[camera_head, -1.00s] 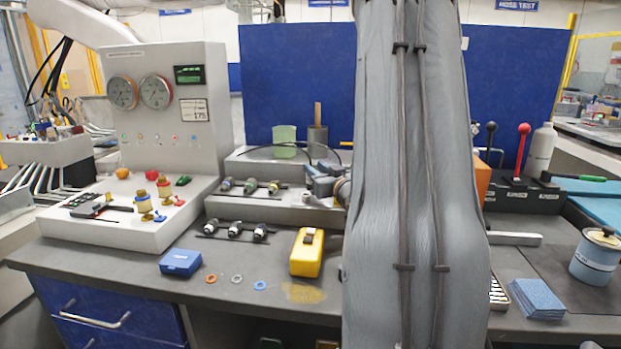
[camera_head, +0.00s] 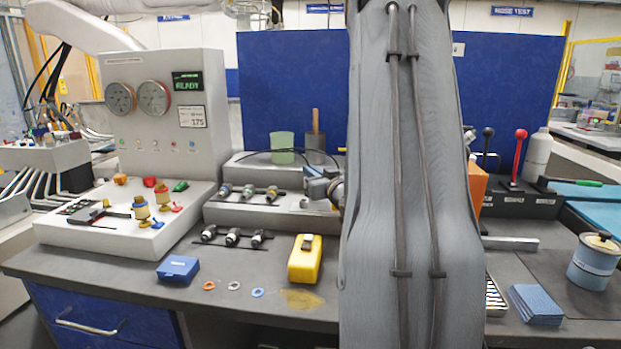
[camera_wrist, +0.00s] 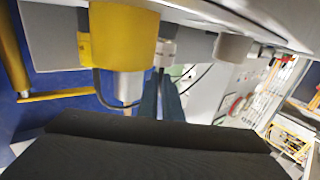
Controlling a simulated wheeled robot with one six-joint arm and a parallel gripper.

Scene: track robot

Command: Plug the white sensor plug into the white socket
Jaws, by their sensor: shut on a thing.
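My gripper (camera_head: 322,188) is partly hidden by my arm in the head view, at the right end of the grey stepped block. In the wrist view its two blue fingers (camera_wrist: 162,98) are close together, shut on a small pale plug (camera_wrist: 167,52), apparently the white sensor plug. A yellow cylindrical part (camera_wrist: 123,35) is left of it, with a pale body and a dark cable below. A white round part (camera_wrist: 232,47), possibly the white socket, is to the right. I cannot tell whether the plug touches any socket.
Several connectors (camera_head: 248,192) stand in rows on and before the block. A control panel (camera_head: 165,110) with gauges is left. A yellow box (camera_head: 305,259) and a blue box (camera_head: 178,269) lie on the bench front. A red-knobbed lever (camera_head: 520,150) stands right.

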